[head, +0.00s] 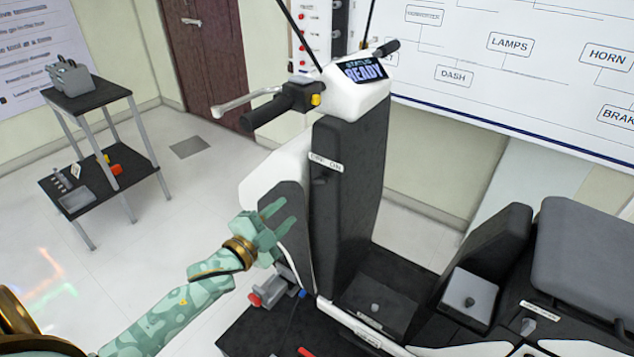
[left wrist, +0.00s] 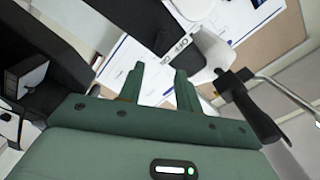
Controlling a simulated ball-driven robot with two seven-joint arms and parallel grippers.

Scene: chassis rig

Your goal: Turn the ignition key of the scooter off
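The scooter (head: 350,150) stands in the middle of the head view, its display (head: 364,70) reading "STATUS READY". A white OFF/ON label (head: 326,162) sits on the dark front column. A small dark shape just below it, probably the ignition key (head: 320,181), is too small and dark to tell which way it is turned. My left gripper (head: 287,212) is open and empty, lower and left of the label, apart from the key. In the left wrist view the two fingers (left wrist: 159,68) stand apart with nothing between them; the label (left wrist: 181,47) shows beyond. My right gripper is not in view.
The left handlebar grip (head: 280,107) and its lever (head: 245,103) stick out above my gripper. The white front panel (head: 270,180) is close behind it. A black shelf stand (head: 100,175) stands at the left. Open floor lies between it and the scooter.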

